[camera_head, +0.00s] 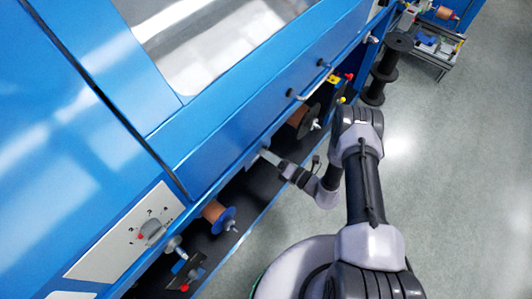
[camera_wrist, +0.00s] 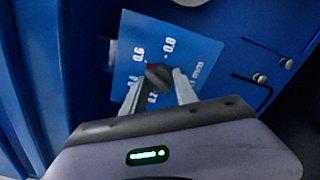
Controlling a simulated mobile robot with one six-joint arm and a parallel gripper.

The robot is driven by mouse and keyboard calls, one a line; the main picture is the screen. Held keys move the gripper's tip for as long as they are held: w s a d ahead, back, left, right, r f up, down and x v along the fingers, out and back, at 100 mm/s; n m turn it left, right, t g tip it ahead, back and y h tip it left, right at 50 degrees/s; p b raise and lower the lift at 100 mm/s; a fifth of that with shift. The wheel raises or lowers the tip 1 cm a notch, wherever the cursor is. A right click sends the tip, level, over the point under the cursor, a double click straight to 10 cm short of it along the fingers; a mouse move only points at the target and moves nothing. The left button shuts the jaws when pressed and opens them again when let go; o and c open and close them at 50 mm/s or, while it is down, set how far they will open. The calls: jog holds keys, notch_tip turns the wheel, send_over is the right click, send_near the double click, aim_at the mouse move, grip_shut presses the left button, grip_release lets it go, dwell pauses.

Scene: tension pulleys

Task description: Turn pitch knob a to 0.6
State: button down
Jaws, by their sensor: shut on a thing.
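The pitch knob (camera_wrist: 158,76) is a dark knob on a blue dial plate (camera_wrist: 185,45) in the wrist view. The plate carries white numerals; 0.6 is at upper left and 0.8 at upper right of the knob. A small red mark shows at the knob's top edge, between the 0.6 and 0.8 labels; its exact reading is unclear. My gripper (camera_wrist: 158,88) has a finger on each side of the knob and is shut on it. In the head view my gripper (camera_head: 268,157) reaches the blue machine's lower front, and the knob is hidden there.
The blue machine (camera_head: 235,110) fills the left side. A copper spool (camera_head: 215,212) sits left of my gripper, and another spool (camera_head: 302,116) sits to its right. A white dial panel (camera_head: 125,240) is at lower left. Open grey floor (camera_head: 460,170) lies right.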

jog(key=c, duration=0.9)
grip_release()
jog(key=shift+c, duration=0.2)
jog(key=p+v, duration=0.4)
jog(key=v, duration=1.3)
jog(key=shift+s, duration=0.2)
jog(key=shift+d, duration=0.15)
